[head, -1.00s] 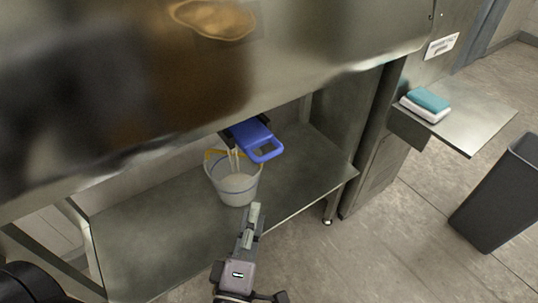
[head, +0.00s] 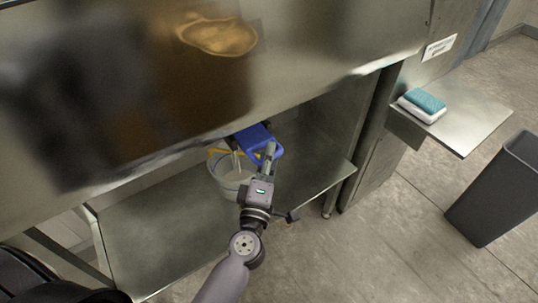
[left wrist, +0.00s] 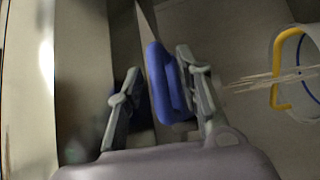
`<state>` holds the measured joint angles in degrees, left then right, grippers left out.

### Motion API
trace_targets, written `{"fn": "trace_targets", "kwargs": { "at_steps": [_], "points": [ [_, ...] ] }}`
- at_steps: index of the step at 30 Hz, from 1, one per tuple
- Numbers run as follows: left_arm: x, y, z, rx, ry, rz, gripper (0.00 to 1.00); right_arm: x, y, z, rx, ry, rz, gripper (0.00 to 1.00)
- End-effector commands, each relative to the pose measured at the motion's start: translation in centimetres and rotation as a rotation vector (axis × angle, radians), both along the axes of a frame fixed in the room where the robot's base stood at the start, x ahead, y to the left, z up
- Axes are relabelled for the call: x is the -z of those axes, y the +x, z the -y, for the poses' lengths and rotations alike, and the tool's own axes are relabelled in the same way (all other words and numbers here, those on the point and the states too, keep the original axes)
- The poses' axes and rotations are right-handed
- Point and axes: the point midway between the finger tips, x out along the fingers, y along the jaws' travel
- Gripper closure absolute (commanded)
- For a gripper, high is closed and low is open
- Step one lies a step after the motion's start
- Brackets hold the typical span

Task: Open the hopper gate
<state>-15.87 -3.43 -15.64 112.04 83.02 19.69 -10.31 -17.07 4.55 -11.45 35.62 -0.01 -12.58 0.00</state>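The blue hopper gate (head: 251,137) with its looped handle sits under the steel hopper's lower edge in the head view. My left gripper (head: 270,152) reaches up to the handle and partly covers it. In the left wrist view the blue handle (left wrist: 167,85) stands between the fingers of my left gripper (left wrist: 158,75). The fingers are apart, with the handle nearer the right finger and a gap on the left. A white bucket (head: 229,183) with a yellow handle stands below the gate, partly hidden by my arm. Thin pale strands run between gate and bucket. My right gripper is not in view.
The bucket stands on a steel lower shelf (head: 160,235). A side shelf (head: 465,125) at right holds a teal-and-white block (head: 424,104). A dark grey bin (head: 495,195) stands on the floor at far right. The hopper face (head: 320,65) overhangs the gate.

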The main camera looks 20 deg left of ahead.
Motion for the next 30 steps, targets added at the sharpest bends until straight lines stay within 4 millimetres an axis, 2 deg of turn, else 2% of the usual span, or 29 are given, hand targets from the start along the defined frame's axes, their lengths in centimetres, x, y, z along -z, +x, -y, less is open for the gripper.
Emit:
{"fn": "trace_targets", "kwargs": {
  "at_steps": [6, 20, 30],
  "points": [
    [0.02, -0.01, -0.01, 0.0, 0.0, 0.0, 0.68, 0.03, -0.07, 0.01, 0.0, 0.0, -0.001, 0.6],
    [0.02, -0.04, -0.02, -0.001, 0.0, 0.0, 0.99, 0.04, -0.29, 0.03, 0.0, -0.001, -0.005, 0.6],
    [0.03, -0.04, -0.02, -0.001, -0.001, -0.001, 1.0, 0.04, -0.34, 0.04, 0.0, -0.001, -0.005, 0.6]
  ]
}}
